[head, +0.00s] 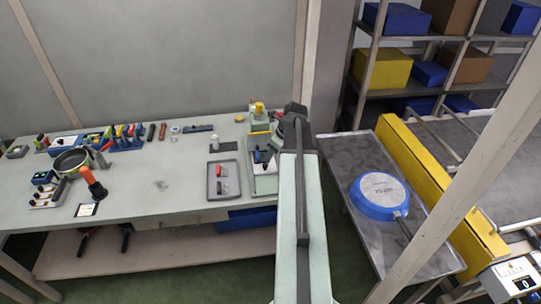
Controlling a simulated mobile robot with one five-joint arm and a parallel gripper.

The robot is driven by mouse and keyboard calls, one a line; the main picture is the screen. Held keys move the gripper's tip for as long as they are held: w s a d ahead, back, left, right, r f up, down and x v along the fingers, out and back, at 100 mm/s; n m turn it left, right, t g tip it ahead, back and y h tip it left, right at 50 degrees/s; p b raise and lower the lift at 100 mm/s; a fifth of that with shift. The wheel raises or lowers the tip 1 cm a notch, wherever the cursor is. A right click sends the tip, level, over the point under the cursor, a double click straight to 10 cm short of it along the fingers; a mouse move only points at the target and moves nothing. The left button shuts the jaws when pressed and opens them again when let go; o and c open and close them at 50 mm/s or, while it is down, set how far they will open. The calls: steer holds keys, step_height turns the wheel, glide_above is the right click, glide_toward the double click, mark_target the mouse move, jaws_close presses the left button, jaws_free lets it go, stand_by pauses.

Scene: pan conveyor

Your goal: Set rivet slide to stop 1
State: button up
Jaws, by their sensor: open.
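A pale green bench fixture (263,183) stands on the table just left of my arm. It has a yellow knob (259,108) on top at its back and a dark blue and black part (263,157) at its middle. This may be the rivet station, but I cannot make out which part is the slide or any stop marks. My arm reaches up from the bottom and ends in a dark joint beside the fixture's right side. My gripper's jaws do not show, and the arm hides part of the fixture's right edge.
A grey tray (219,193) with small red and dark pieces lies left of the fixture. A blue pan (378,196) lies on the grey surface at right, beside a yellow rail (416,175). Several tools stand at the table's back left. The middle of the table (150,175) is mostly clear.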

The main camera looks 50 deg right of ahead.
mark_target(265, 165)
steer(key=w+f+n+b, duration=0.1)
steer(key=f+n+b, duration=0.1)
steer(key=n, duration=0.9)
steer(key=w+f+n+b, duration=0.1)
steer(key=f+n+b, duration=0.2)
steer(key=n, duration=0.9)
steer(key=w+f+n+b, duration=0.1)
steer(key=f+n+b, duration=0.1)
steer(key=n, duration=1)
steer(key=shift+a+f, duration=0.25)
steer(key=shift+r, duration=0.15)
jaws_close()
